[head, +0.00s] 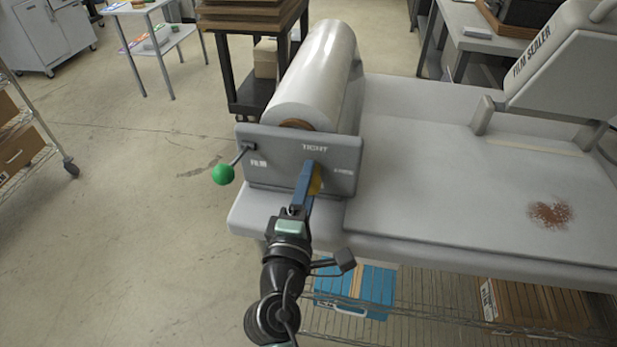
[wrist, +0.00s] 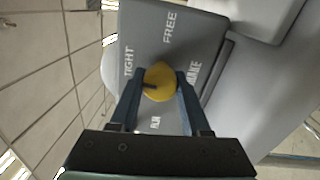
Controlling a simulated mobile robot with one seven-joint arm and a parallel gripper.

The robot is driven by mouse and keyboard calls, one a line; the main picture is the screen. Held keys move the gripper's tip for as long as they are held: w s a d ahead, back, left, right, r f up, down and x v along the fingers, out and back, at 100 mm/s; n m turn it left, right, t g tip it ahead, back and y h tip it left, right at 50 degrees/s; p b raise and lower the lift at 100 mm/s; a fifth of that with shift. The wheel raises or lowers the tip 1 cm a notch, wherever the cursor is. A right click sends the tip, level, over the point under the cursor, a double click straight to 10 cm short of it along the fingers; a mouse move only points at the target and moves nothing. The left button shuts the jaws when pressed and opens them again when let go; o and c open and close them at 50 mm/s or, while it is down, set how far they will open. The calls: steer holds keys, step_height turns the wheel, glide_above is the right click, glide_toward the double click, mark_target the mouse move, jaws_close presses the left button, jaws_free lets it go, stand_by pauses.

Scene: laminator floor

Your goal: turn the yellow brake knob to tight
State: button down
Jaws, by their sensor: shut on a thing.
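The yellow brake knob (wrist: 160,82) sits on the grey panel (wrist: 142,38) at the end of the film roll stand. My gripper (wrist: 161,80) is shut on it, one blue finger on each side. The knob has a dark mark near its left edge in the wrist view. TIGHT is printed to its upper left, FREE above and BRAKE to its right. In the head view, my gripper (head: 311,174) reaches the panel (head: 278,157) below the word TIGHT and hides most of the knob (head: 316,182).
A crank with a green ball handle (head: 223,174) sticks out left of the knob. The white film roll (head: 315,75) lies behind the panel. The film sealer (head: 555,75) stands on the bench (head: 430,190) at right. Open floor lies to the left.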

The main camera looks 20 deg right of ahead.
steer(key=shift+n, duration=0.5)
steer(key=shift+c, duration=1.9)
jaws_free()
steer(key=shift+s+a+f, duration=0.1)
steer(key=shift+s+a, duration=0.25)
steer(key=shift+s, duration=0.1)
steer(key=b+v, duration=0.3)
steer(key=v, duration=0.9)
steer(key=shift+w, duration=0.1)
